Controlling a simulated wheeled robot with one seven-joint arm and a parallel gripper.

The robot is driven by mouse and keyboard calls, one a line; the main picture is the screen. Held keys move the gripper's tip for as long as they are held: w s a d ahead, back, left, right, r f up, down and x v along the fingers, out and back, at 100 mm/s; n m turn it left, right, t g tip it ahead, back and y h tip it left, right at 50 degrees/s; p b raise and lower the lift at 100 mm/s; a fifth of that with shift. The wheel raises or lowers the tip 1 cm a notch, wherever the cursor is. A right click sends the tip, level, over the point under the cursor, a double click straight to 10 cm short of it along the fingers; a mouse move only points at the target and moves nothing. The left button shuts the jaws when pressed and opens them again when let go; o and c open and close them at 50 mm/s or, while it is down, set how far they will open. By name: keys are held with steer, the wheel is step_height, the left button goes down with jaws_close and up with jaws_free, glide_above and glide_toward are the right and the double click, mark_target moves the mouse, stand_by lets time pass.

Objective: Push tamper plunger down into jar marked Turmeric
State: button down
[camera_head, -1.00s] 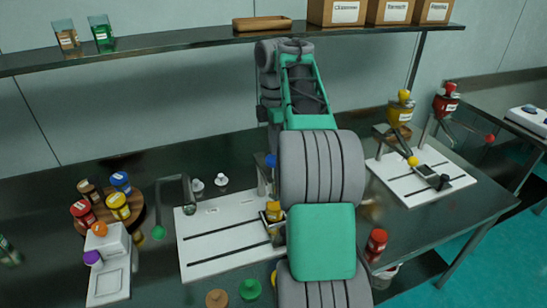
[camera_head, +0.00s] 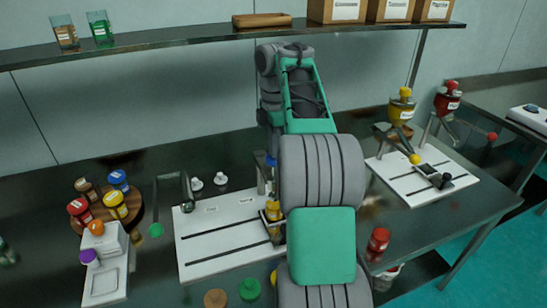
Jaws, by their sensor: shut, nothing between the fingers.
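A jar with yellow contents (camera_head: 272,211) stands at the right end of the white slotted board (camera_head: 205,250), just left of my arm. Its label is too small to read, so I cannot confirm it says Turmeric. A grey upright post (camera_head: 261,175) rises behind it, with a bit of blue beside it. My arm covers the area right of the jar. I cannot make out the tamper plunger or whether anything touches the jar. My gripper is hidden behind my own arm links.
A round wooden rack (camera_head: 135,207) with several lidded jars and a white scale (camera_head: 105,285) are at left. A second white board (camera_head: 425,190) with a yellow hopper (camera_head: 401,108) is at right. A red jar (camera_head: 378,241) stands near the right edge. A shelf (camera_head: 180,44) spans the back.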

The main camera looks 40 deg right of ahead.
mark_target(274, 160)
steer(key=shift+f+b, duration=2.1)
steer(key=shift+f, duration=0.3)
steer(key=shift+r, duration=0.15)
step_height(274, 160, up, 11)
steer(key=p, duration=1.1)
steer(key=shift+r+p, duration=0.15)
steer(key=shift+p, duration=0.15)
